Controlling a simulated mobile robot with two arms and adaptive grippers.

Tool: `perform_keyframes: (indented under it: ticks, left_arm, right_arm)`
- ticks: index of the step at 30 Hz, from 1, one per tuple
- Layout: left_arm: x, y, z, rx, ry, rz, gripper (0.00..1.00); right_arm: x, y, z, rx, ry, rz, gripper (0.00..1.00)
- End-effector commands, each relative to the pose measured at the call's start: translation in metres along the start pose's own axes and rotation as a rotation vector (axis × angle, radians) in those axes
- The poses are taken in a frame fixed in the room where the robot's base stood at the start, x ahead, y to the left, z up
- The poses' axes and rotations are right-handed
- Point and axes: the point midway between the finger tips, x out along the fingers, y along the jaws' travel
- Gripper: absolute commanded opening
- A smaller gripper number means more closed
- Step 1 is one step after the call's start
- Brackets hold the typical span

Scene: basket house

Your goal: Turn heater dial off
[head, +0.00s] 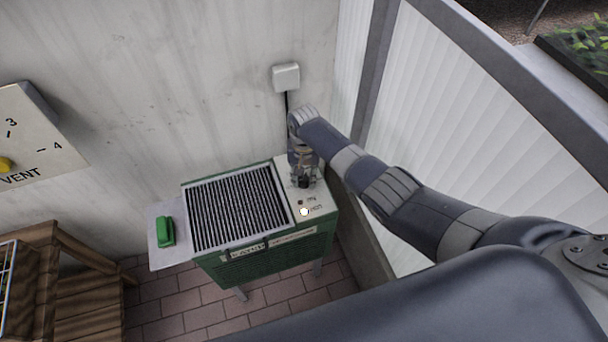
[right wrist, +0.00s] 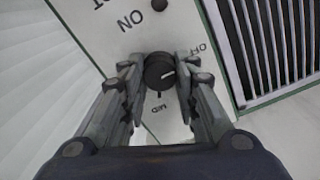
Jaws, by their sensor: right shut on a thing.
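The green heater (head: 265,250) stands by the wall in the head view, with a dark slatted grille on top and a pale control panel (head: 314,203) at its right end. My right gripper (head: 303,183) points down at this panel. In the right wrist view, the black round dial (right wrist: 160,72) sits between the two fingers of my right gripper (right wrist: 158,80), which is shut on it. My left gripper is not in view.
A green object (head: 165,231) lies on a pale shelf left of the grille. A VENT panel (head: 30,140) is on the wall at left, above a wooden stand (head: 70,275). A white wall box (head: 286,77) and ribbed wall panels stand close to my right arm.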

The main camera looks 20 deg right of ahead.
Motion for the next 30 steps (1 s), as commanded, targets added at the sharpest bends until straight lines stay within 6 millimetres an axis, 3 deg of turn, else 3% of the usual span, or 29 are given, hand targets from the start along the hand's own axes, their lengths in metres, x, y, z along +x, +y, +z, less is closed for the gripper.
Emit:
perform_keyframes:
  ticks: [19, 20, 22, 30]
  left_arm:
    - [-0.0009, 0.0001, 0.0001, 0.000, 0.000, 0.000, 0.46]
    - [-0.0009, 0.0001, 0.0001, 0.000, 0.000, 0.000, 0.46]
    - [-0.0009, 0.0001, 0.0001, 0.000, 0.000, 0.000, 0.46]
    - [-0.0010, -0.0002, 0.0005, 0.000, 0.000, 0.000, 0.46]
  right_arm:
    - [0.0007, 0.0000, 0.0007, -0.050, -0.002, 0.000, 0.04]
    - [0.0007, 0.0000, 0.0007, -0.050, -0.002, 0.000, 0.35]
    - [0.0007, 0.0000, 0.0007, -0.050, -0.002, 0.000, 0.49]
    - [0.0002, 0.0000, 0.0002, -0.048, -0.001, 0.000, 0.49]
